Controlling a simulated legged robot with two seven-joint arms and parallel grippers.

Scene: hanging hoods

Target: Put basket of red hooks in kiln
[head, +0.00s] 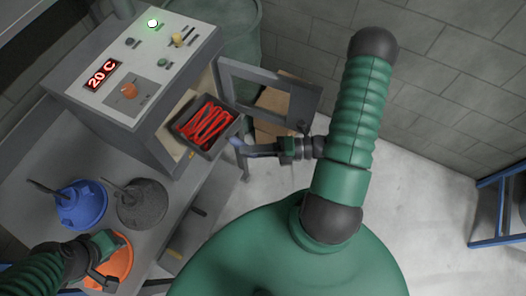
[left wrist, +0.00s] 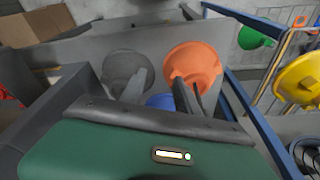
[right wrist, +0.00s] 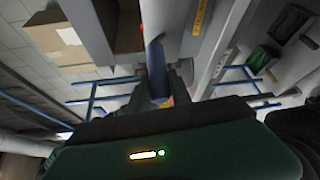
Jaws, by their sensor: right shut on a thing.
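The basket of red hooks (head: 207,126) is a dark open box filled with red hooks. It is at the front opening of the grey kiln (head: 150,90), partly over the cream lining; I cannot tell how far inside it sits. My right gripper (head: 243,148) is shut on the blue handle at the basket's near side. In the right wrist view the blue handle (right wrist: 156,65) lies between the fingers. The kiln door (head: 270,85) stands open to the right. My left gripper (head: 103,275) is open beside the orange hood (head: 118,262); its fingers are apart in the left wrist view (left wrist: 163,97).
A cardboard box (head: 270,125) is behind the door, and a green barrel (head: 240,45) stands behind the kiln. The floor at right is clear up to a blue frame (head: 495,210).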

